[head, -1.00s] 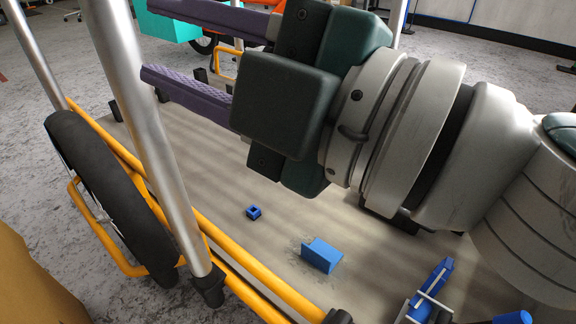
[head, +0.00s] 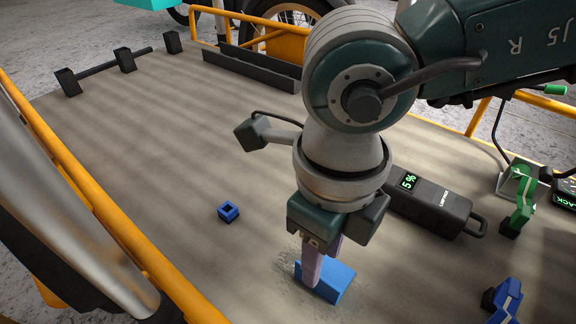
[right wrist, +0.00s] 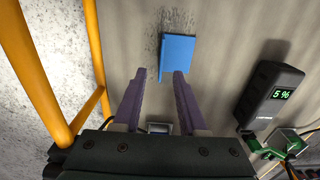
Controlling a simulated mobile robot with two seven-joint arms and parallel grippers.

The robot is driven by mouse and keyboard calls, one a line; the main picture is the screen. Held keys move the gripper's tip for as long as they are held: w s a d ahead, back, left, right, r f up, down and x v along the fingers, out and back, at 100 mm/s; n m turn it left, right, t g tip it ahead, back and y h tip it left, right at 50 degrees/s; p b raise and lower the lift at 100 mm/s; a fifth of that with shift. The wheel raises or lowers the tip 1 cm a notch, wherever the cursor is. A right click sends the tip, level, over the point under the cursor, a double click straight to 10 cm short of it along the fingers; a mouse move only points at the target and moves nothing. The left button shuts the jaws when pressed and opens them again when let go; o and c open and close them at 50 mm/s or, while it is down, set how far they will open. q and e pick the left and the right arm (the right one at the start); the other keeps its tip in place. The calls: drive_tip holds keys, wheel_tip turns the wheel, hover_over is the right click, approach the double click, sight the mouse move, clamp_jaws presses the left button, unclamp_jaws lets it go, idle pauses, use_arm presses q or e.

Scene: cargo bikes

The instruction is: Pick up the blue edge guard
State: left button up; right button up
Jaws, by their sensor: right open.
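The blue edge guard (head: 338,281), an angled blue piece, rests on the grey-brown cargo deck (head: 150,150) near the bottom middle of the head view. It also shows in the right wrist view (right wrist: 178,57), just beyond the fingertips. My right gripper (head: 314,280) points down over it with its purple fingers overlapping its left part in the head view. My left gripper is not in view.
A small blue hollow block (head: 228,212) lies left of the guard. A dark charger reading 5% (head: 436,204) lies to the right. Green (head: 522,205) and blue clamps (head: 504,299) stand at the right edge. Orange rails (head: 110,215) border the deck; its left middle is clear.

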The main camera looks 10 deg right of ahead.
sight(335, 277)
wheel_tip(335, 277, down, 2)
drive_tip(key=shift+s+f+b, duration=0.1)
drive_tip(key=shift+s+b, duration=0.05)
drive_tip(key=shift+b, duration=0.2)
drive_tip(key=shift+w+f+b, duration=0.35)
drive_tip(key=shift+w+b, duration=0.05)
drive_tip(key=shift+b, duration=0.05)
wheel_tip(335, 277, down, 4)
drive_tip(key=b, duration=0.3)
drive_tip(key=shift+a+r+b, duration=0.1)
drive_tip(key=shift+r+b, duration=0.05)
drive_tip(key=shift+b, duration=0.15)
drive_tip(key=shift+f, duration=0.35)
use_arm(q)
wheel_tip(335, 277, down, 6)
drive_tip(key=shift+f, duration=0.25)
use_arm(e)
drive_tip(key=shift+r, duration=0.1)
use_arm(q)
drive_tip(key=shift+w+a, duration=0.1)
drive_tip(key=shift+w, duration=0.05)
use_arm(e)
drive_tip(key=shift+w, duration=0.1)
drive_tip(key=c, duration=0.6)
clamp_jaws()
